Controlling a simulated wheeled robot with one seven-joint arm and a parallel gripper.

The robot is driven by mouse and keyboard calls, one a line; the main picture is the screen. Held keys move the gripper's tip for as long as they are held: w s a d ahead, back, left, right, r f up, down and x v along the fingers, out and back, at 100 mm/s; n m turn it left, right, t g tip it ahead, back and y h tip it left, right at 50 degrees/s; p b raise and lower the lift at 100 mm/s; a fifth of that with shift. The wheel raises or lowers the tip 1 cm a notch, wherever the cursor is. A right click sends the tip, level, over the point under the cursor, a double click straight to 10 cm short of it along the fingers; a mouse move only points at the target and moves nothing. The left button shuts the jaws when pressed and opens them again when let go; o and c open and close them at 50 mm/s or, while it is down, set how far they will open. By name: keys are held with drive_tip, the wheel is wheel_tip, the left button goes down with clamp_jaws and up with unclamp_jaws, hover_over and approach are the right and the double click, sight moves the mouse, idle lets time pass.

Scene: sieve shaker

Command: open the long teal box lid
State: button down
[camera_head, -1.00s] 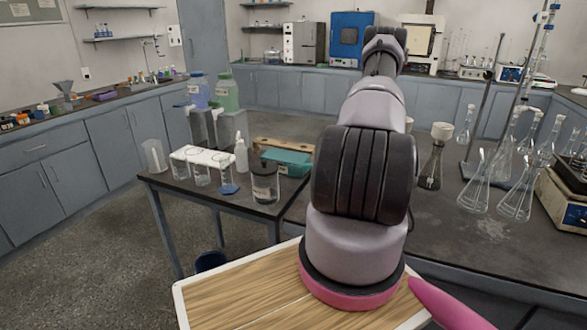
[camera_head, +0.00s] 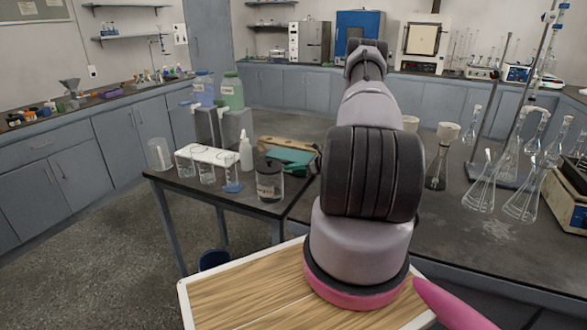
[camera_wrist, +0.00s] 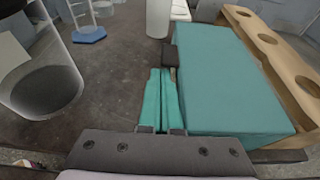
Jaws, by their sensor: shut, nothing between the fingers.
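The long teal box (camera_wrist: 228,78) lies to the right of my fingers in the wrist view, its top flat and looking closed; no lid seam is clear. In the head view it shows (camera_head: 290,155) on the side table, partly hidden by my arm. A dark block (camera_wrist: 182,53) sits at its left side; I cannot tell whether it is a catch or handle. My gripper (camera_wrist: 164,72) has teal fingers, pressed together and empty. They lie beside the box's left side, with their tips close to the dark block. Contact is unclear.
A wooden rack with holes (camera_wrist: 270,42) runs along the box's far side. A clear jar (camera_wrist: 40,85) stands left of my fingers. A white bottle (camera_wrist: 158,18) and a blue-based cylinder (camera_wrist: 89,34) stand beyond. The dark tabletop (camera_wrist: 115,80) between is bare.

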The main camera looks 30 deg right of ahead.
drive_tip(key=shift+r+m, duration=0.3)
drive_tip(key=shift+r, duration=0.15)
drive_tip(key=shift+d+r+m+g+y, duration=0.1)
drive_tip(key=shift+r+m+g+y, duration=0.25)
drive_tip(key=shift+r+m, duration=0.45)
drive_tip(key=d+r+m+y, duration=0.1)
drive_tip(key=r, duration=0.1)
drive_tip(key=w+r+m+g, duration=0.1)
drive_tip(key=r+m, duration=0.1)
drive_tip(key=w+d+r+m+y, duration=0.1)
drive_tip(key=r, duration=0.2)
drive_tip(key=shift+d+r+m+y, duration=0.1)
drive_tip(key=shift+d+m+y, duration=0.2)
drive_tip(key=shift+m+y, duration=0.1)
drive_tip(key=shift+w+d+r+m, duration=0.2)
drive_tip(key=shift+d+r+m, duration=0.05)
drive_tip(key=shift+m, duration=0.05)
drive_tip(key=shift+w+d+r, duration=0.35)
drive_tip(key=shift+d+r, duration=0.05)
drive_tip(key=shift+r, duration=0.15)
drive_tip(key=shift+w+d+r, duration=0.4)
drive_tip(key=shift+w+d, duration=0.05)
drive_tip(key=shift+d, duration=0.15)
